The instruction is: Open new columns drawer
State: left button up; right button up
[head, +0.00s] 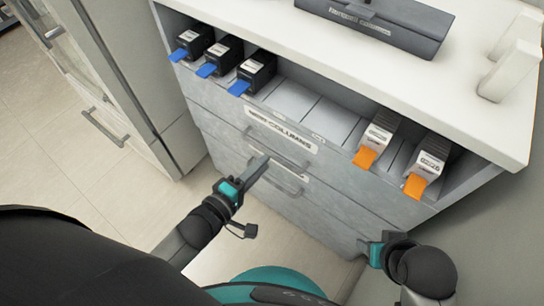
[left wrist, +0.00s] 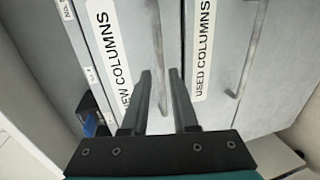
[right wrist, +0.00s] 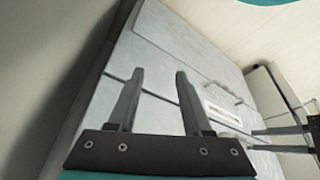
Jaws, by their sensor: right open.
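The new columns drawer (head: 225,123) is the upper grey drawer and looks closed. It bears a "NEW COLUMNS" label (head: 281,130), and its bar handle (head: 262,146) is below the label. In the left wrist view, the label (left wrist: 106,45) is left of the handle (left wrist: 158,50). My left gripper (head: 260,163) is at the handle. Its fingers (left wrist: 161,75) are apart, with the bar appearing between them; contact cannot be told. My right gripper (head: 362,245) is low at the cabinet's right side, its fingertips partly hidden. Its fingers (right wrist: 160,73) are apart and empty.
The used columns drawer (left wrist: 225,85) with its own handle is directly below. The open shelf above holds black boxes with blue tabs (head: 223,55) and white boxes with orange tabs (head: 430,158). A dark tray (head: 385,25) lies on the white top. Floor is free at left.

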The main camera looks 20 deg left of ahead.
aim_at(272, 154)
pick_arm(q)
jog(key=shift+b+x, duration=0.9)
jog(key=shift+x, duration=1.55)
pick_arm(e)
jog(key=shift+w+a+r+t, duration=0.2)
jog(key=shift+r+t, duration=0.1)
jog(key=shift+r, duration=0.55)
jog(key=shift+w+a+r+t, duration=0.1)
jog(key=shift+a+r+t, duration=0.15)
jog(key=shift+r, duration=0.6)
pick_arm(q)
grip_shut()
pick_arm(e)
jog(key=shift+d, duration=0.1)
